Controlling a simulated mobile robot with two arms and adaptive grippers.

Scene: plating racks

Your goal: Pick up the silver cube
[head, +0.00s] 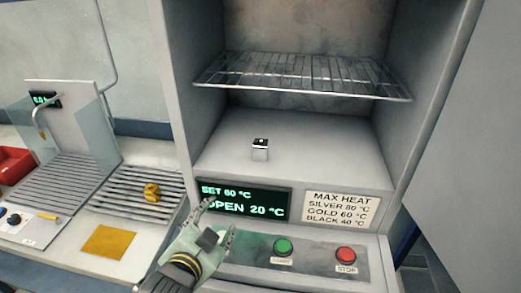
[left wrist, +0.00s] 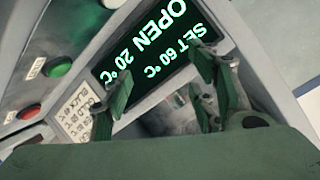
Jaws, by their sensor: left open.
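The silver cube (head: 260,151) sits on the floor of the open oven chamber, below the wire shelf. It is small and shiny with a dark mark on top. My left gripper (head: 222,217) is open and empty in front of the oven's display, below and left of the cube and apart from it. In the left wrist view its fingers (left wrist: 158,92) stand spread before the display. I cannot make out the cube for certain in that view. My right gripper is not in view.
The wire shelf (head: 310,76) spans the chamber above the cube. The display (head: 243,200), a heat-limit label (head: 341,208), a green button (head: 283,247) and a red stop button (head: 346,255) line the oven front. At left, a gold piece (head: 152,192) lies on a slatted rack (head: 125,187).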

